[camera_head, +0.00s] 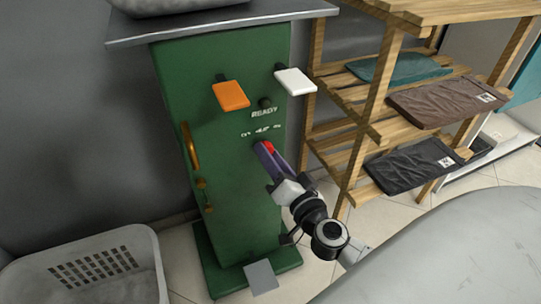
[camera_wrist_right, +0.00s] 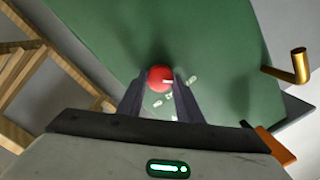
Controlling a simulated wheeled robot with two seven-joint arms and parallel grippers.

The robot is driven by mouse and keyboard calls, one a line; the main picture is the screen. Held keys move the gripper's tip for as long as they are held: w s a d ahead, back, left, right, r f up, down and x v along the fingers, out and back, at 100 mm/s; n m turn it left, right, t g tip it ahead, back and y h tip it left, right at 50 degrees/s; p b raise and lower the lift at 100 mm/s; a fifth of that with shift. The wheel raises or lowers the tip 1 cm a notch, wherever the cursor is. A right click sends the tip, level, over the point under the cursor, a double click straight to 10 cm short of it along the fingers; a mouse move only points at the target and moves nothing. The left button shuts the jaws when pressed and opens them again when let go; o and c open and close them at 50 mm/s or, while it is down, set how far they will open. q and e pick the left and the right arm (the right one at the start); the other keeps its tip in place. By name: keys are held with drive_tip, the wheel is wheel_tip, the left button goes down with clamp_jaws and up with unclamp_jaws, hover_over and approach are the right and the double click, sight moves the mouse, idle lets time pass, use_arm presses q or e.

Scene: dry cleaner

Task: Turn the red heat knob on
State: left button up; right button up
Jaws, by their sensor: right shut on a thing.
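The red heat knob (camera_head: 268,147) sits on the front of the green cabinet (camera_head: 230,125), below the small white markings and the word READY. It also shows in the right wrist view (camera_wrist_right: 160,77) as a round red knob with a pale mark. My right gripper (camera_head: 264,149) is at the knob, and in the wrist view its two dark fingers (camera_wrist_right: 161,84) lie on either side of it, shut on it. The fingers hide part of the knob in the head view. My left gripper is in neither view.
An orange lever (camera_head: 230,95) and a white lever (camera_head: 295,81) stick out above the knob. A brass handle (camera_head: 190,146) is on the cabinet's left side. A wooden shelf (camera_head: 372,100) with folded clothes stands close at right. A grey basket (camera_head: 85,260) is at lower left.

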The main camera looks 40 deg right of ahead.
drive_tip(key=m, duration=0.6)
drive_tip(key=m+h+b, duration=0.1)
drive_tip(key=m, duration=1.1)
drive_tip(key=shift+a+f+m+t, duration=0.1)
drive_tip(key=shift+f+m+t, duration=0.2)
drive_tip(key=shift+h, duration=0.4)
drive_tip(key=o, duration=1)
drive_tip(key=shift+o, duration=0.2)
drive_tip(key=shift+b, duration=0.3)
